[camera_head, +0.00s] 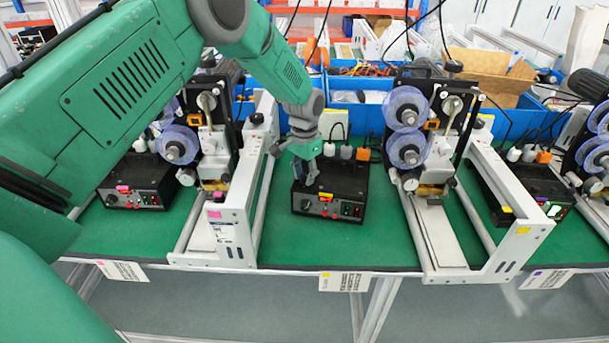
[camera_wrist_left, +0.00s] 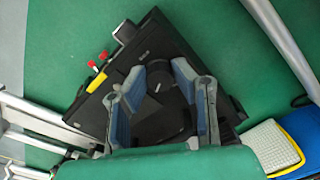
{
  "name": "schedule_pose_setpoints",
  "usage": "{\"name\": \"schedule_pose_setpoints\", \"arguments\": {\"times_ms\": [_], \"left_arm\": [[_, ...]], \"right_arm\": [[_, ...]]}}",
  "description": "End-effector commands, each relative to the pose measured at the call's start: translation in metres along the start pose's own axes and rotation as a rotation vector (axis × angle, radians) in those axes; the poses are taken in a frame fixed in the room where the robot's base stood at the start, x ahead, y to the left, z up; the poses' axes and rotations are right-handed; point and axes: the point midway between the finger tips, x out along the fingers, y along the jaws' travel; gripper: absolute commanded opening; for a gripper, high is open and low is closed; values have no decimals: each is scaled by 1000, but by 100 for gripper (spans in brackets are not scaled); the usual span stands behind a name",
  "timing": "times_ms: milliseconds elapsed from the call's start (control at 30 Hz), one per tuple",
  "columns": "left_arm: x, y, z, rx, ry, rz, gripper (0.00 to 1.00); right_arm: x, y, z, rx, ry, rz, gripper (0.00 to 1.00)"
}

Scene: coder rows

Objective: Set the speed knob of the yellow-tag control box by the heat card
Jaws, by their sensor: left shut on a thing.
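The yellow-tag control box (camera_head: 345,180) is a black box on the green bench mat, in the middle of the head view. Its yellow tag (camera_head: 326,197) is on the front panel, beside red and green parts. The dark speed knob (camera_head: 307,205) is at the panel's left. My left gripper (camera_head: 309,184) reaches down to that side of the box.
A pink-tag box (camera_head: 143,183) stands left, another control box (camera_head: 540,195) right. Machines with blue reels (camera_head: 407,107) and white frames (camera_head: 240,205) flank the middle box. Blue bins (camera_head: 362,112) stand behind. Other cards (camera_head: 123,271) hang along the front edge.

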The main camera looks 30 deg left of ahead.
Motion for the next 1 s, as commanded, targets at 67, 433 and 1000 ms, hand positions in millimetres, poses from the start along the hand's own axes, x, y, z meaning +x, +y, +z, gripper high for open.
{"name": "schedule_pose_setpoints", "arguments": {"times_ms": [67,433,1000], "left_arm": [[-2,0,-4,2,12,-2,0],[-1,0,-2,0,7,-1,42],[-45,0,-1,-1,8,-1,42]], "right_arm": [[0,0,0,0,0,0,40],[0,0,0,0,0,0,40],[-1,0,3,0,3,0,40]]}}
